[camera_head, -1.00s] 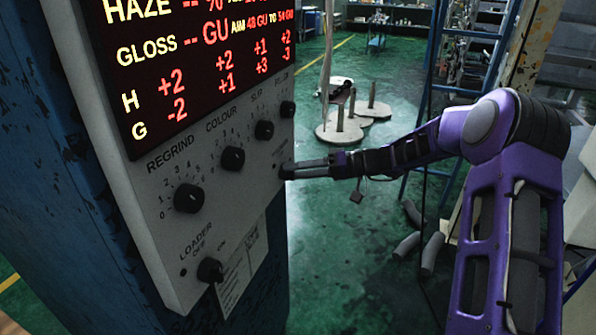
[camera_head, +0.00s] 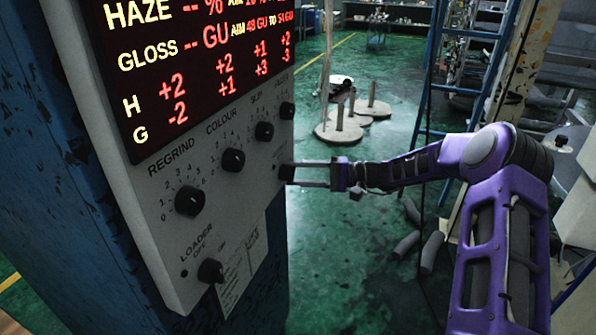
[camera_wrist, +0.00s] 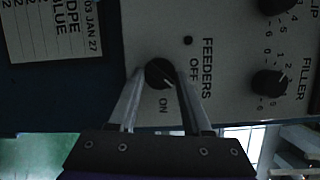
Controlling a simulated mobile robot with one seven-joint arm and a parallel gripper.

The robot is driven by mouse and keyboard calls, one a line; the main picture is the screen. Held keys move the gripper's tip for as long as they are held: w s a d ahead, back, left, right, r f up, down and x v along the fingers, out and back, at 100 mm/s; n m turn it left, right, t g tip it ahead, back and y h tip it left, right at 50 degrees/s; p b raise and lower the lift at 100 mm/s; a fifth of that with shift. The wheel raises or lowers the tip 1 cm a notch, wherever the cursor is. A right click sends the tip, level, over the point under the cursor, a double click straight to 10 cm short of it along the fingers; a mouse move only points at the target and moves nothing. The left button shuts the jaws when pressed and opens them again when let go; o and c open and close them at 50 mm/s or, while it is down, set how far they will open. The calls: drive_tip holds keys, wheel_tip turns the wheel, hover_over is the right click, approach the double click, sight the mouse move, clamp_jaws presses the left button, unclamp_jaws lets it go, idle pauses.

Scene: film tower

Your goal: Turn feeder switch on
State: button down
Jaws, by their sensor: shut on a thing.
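The feeder switch (camera_wrist: 160,72) is a round black knob on the grey panel, beside the words FEEDERS, OFF and ON in the wrist view. A pale pointer line on it seems to lie between OFF and ON. My gripper (camera_wrist: 161,76) has one finger on each side of the knob and is shut on it. In the head view my gripper (camera_head: 286,173) reaches the panel's right edge from the right, and its fingers hide most of the knob.
The panel also carries the loader knob (camera_head: 210,271), the regrind knob (camera_head: 190,200) and the colour knob (camera_head: 232,160). The filler knob (camera_wrist: 269,82) is close to my right finger in the wrist view. A blue ladder (camera_head: 430,95) stands behind my arm. Green floor is open beyond the panel.

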drive_tip(key=shift+s+f+m+t+y+p, duration=0.1)
drive_tip(key=shift+m+t+y+p, duration=0.35)
drive_tip(key=shift+m, duration=1.35)
drive_tip(key=shift+s+f+m+t+y+p, duration=0.15)
drive_tip(key=shift+m+t+y+p, duration=0.25)
drive_tip(key=shift+m, duration=1.4)
drive_tip(key=shift+w+f+m+t+y+p, duration=0.1)
drive_tip(key=shift+m+t+y+p, duration=0.35)
drive_tip(key=shift+m, duration=1.35)
drive_tip(key=shift+c, duration=1.7)
unclamp_jaws()
drive_tip(key=v, duration=1.7)
drive_tip(key=shift+f+b, duration=0.25)
drive_tip(key=shift+b, duration=0.15)
